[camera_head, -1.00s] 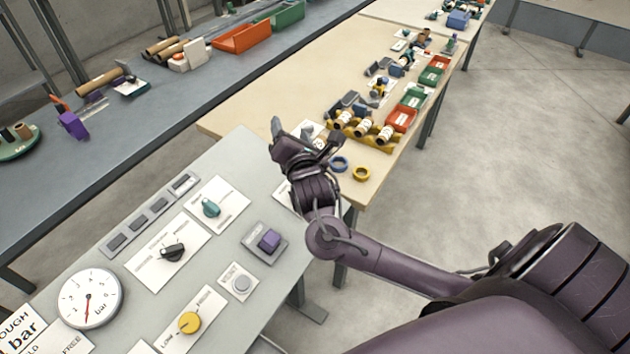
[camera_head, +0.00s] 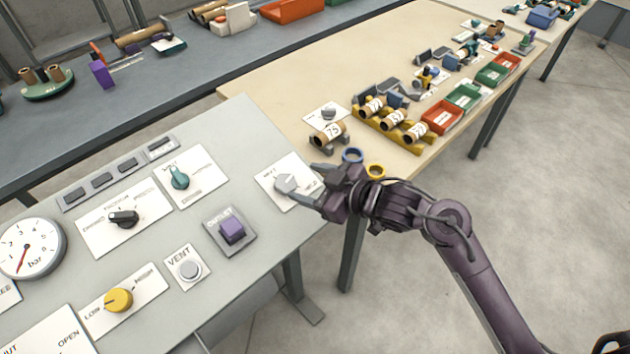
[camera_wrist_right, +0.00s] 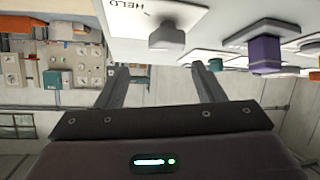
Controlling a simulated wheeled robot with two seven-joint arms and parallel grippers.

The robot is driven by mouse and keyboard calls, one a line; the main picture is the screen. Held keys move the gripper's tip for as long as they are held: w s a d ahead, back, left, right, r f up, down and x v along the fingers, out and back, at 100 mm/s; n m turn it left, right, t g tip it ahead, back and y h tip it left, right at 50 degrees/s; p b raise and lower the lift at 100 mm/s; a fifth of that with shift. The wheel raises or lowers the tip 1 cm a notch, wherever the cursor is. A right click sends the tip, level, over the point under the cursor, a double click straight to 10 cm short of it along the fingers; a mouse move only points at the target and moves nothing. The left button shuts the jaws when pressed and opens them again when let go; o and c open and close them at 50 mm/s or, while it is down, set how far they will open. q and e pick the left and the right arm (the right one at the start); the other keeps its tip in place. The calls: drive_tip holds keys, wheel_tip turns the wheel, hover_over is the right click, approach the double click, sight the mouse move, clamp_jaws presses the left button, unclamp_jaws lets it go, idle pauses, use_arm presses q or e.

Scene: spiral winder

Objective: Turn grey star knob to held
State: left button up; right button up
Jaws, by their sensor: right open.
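The grey star knob (camera_head: 286,184) sits on a white label card near the right edge of the sloping grey panel (camera_head: 226,120). In the right wrist view the knob (camera_wrist_right: 166,34) is above the gap between my fingers, and the card beside it reads HELD. My right gripper (camera_head: 309,183) is open, its fingers pointing left at the knob from the panel's right edge. In the wrist view the open fingers (camera_wrist_right: 158,68) are empty and look short of the knob. The knob's exact pointing direction is too small to tell. My left gripper is out of view.
A purple outlet knob (camera_head: 232,230), a round vent button (camera_head: 190,269), a teal knob (camera_head: 179,178), a black knob (camera_head: 123,218) and a yellow knob (camera_head: 118,300) share the panel. A wooden table (camera_head: 290,90) with rolls and bins lies behind.

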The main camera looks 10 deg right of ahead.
sight(287, 183)
drive_tip(key=shift+s+d+f+m, duration=0.1)
drive_tip(key=shift+s+f+m, duration=0.2)
drive_tip(key=shift+f, duration=0.05)
drive_tip(key=x, duration=0.6)
drive_tip(key=shift+s+a+f+p, duration=0.1)
drive_tip(key=shift+a+p, duration=0.2)
drive_tip(key=shift+p, duration=0.1)
drive_tip(key=shift+w+a+f, duration=0.35)
drive_tip(key=shift+w+a, duration=0.1)
drive_tip(key=shift+a, duration=0.05)
drive_tip(key=c, duration=1)
drive_tip(key=shift+o, duration=0.2)
